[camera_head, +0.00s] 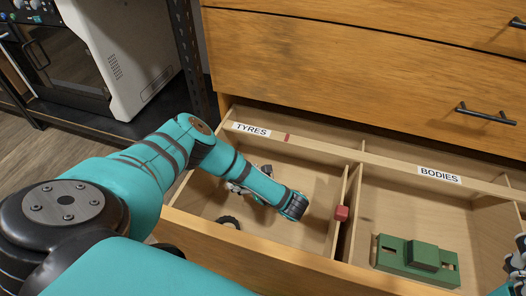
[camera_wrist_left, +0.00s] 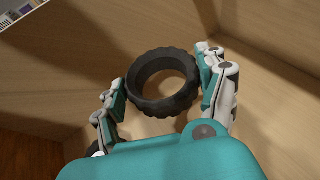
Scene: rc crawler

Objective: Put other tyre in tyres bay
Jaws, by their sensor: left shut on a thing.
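In the left wrist view a black treaded tyre (camera_wrist_left: 163,84) sits between the fingers of my left gripper (camera_wrist_left: 165,92), which is shut on it. In the head view my left gripper (camera_head: 238,186) is inside the tyres bay (camera_head: 308,183), partly hidden behind my forearm. A dark tyre (camera_head: 229,222) shows low in that bay; I cannot tell if it is the held one. The label TYRES (camera_head: 252,129) is on the bay's back edge. My right gripper (camera_head: 516,268) is cut off at the right edge; its jaws are unclear.
The bodies bay (camera_head: 375,195), to the right past a divider, holds a green body part (camera_head: 417,260). A red block (camera_head: 341,212) is at the divider. Closed drawers (camera_head: 350,60) rise behind the open drawer. A white machine (camera_head: 120,60) stands at the back left.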

